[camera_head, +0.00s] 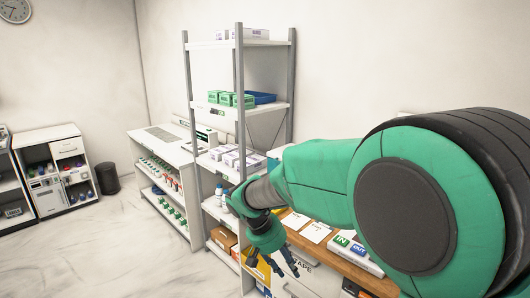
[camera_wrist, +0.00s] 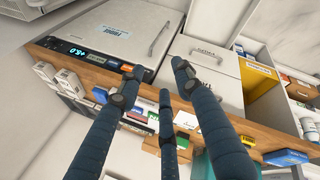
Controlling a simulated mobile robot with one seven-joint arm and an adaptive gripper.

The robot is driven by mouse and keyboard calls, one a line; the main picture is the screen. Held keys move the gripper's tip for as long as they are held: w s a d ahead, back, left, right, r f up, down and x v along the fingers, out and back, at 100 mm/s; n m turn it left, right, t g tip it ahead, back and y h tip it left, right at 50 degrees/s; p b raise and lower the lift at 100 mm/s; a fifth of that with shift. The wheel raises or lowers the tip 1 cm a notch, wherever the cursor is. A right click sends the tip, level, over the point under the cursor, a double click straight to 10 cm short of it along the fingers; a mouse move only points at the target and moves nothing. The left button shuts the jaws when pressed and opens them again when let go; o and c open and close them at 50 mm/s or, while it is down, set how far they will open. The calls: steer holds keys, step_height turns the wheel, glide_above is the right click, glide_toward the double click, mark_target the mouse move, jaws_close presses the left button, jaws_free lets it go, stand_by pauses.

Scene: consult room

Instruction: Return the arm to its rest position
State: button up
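My arm, green with dark joints, reaches from the right side of the head view in toward the shelves. My gripper (camera_head: 274,264) hangs at its end, low in the middle of the picture, in front of the wooden counter (camera_head: 345,268). In the wrist view my gripper (camera_wrist: 155,82) shows dark blue fingers that stand apart with nothing held between them. Beyond the fingertips are the wooden counter edge (camera_wrist: 262,138) and a white unit with a lit display (camera_wrist: 118,38).
A tall metal shelf rack (camera_head: 240,120) with boxes stands close to my gripper. A low white shelf unit (camera_head: 165,150) is left of it. A black bin (camera_head: 107,178) and a white cabinet (camera_head: 58,165) stand further left. The marble floor (camera_head: 110,245) at the left is clear.

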steer(key=s+d+r+y, duration=0.2)
steer(key=s+d+r, duration=0.4)
steer(key=s+r, duration=0.15)
steer(key=s+d+r+m+t+y, duration=0.1)
steer(key=s+d+r+t, duration=0.1)
steer(key=s, duration=0.9)
steer(key=s+d+r+t+y, duration=0.2)
steer(key=s+d+r, duration=0.2)
steer(key=s, duration=0.8)
steer(key=shift+d+r+m+t, duration=0.3)
steer(key=shift+d+r+m, duration=0.1)
steer(key=shift+d, duration=0.7)
steer(key=shift+w, duration=0.1)
